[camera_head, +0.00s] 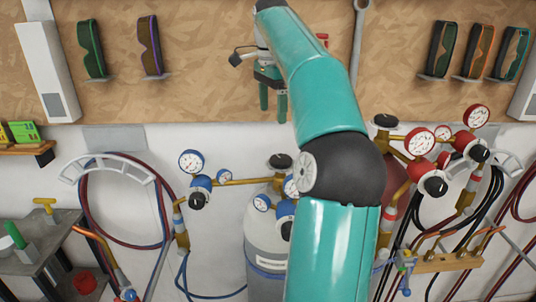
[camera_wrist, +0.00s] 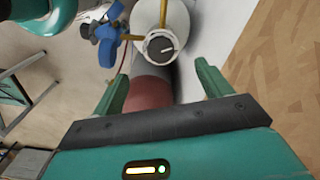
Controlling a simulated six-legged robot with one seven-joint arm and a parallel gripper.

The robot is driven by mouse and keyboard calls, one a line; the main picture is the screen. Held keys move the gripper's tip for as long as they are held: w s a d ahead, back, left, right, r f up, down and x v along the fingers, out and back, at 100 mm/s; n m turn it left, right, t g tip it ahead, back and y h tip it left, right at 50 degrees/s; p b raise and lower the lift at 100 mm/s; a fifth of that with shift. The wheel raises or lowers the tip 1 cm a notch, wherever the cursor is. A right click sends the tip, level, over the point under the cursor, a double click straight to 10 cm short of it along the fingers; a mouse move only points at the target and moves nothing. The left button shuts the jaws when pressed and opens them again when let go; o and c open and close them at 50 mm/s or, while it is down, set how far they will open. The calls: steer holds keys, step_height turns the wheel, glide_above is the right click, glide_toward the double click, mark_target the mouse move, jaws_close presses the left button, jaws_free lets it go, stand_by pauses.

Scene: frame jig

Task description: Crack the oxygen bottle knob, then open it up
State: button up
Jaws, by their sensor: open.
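The oxygen bottle (camera_head: 262,262) is a pale grey cylinder at lower centre in the head view, partly hidden behind my arm. Its dark round knob (camera_head: 280,160) sits on top, beside brass fittings and blue gauges. In the wrist view the knob (camera_wrist: 160,48) has a dark face with a white mark and a pale rim; the pale bottle top (camera_wrist: 181,20) shows behind it. My gripper (camera_head: 273,114) is open and empty, with green fingers pointing down above the knob in the head view. In the wrist view the knob appears beyond and between the fingertips (camera_wrist: 162,70), apart from them.
Blue gauges (camera_head: 191,162) stand left of the knob. A red bottle (camera_head: 393,183) with red gauges (camera_head: 418,143) is at right, partly behind my arm. Hoses hang on both sides. A wooden board (camera_head: 205,85) with eyewear is behind; a grey bench (camera_head: 38,250) is at left.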

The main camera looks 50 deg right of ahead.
mark_target(280, 158)
steer(key=shift+m, duration=0.4)
steer(key=f, duration=0.4)
steer(key=d+f, duration=0.1)
steer(key=f, duration=0.4)
steer(key=s+d+f, duration=0.1)
steer(key=f, duration=0.4)
steer(key=shift+s, duration=0.1)
steer(key=c, duration=1)
